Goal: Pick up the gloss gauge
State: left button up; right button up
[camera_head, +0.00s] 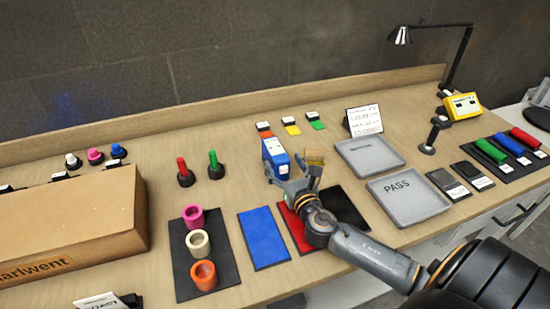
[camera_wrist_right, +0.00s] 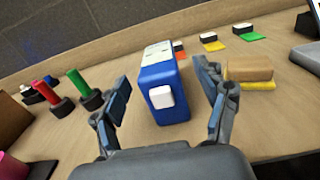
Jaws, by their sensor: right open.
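A blue box-shaped device with a white top (camera_head: 275,158), which looks like the gloss gauge, stands on the bench near its middle. In the right wrist view the blue device (camera_wrist_right: 164,92) shows a white square button on its near face. It lies between the two fingers of my right gripper (camera_head: 292,174), with a visible gap on each side. My right gripper is open and empty, and its fingers also show in the right wrist view (camera_wrist_right: 162,84). My left gripper is not in view.
A tan block on a yellow pad (camera_wrist_right: 249,70) stands just right of the right finger. Red and green capped sticks (camera_head: 214,165) stand to the left. Grey trays (camera_head: 408,222) lie to the right. A cardboard box (camera_head: 70,225) fills the left end.

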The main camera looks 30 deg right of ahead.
aim_at(275, 148)
jog(key=shift+x, duration=0.8)
jog(key=x, duration=0.2)
jog(key=p+x, duration=0.1)
jog(key=x, duration=0.1)
jog(key=shift+r, duration=0.3)
jog(key=shift+w+f, duration=0.1)
jog(key=shift+w, duration=0.5)
jog(key=c, duration=1.3)
jog(key=shift+d, duration=0.1)
jog(key=shift+c, duration=1)
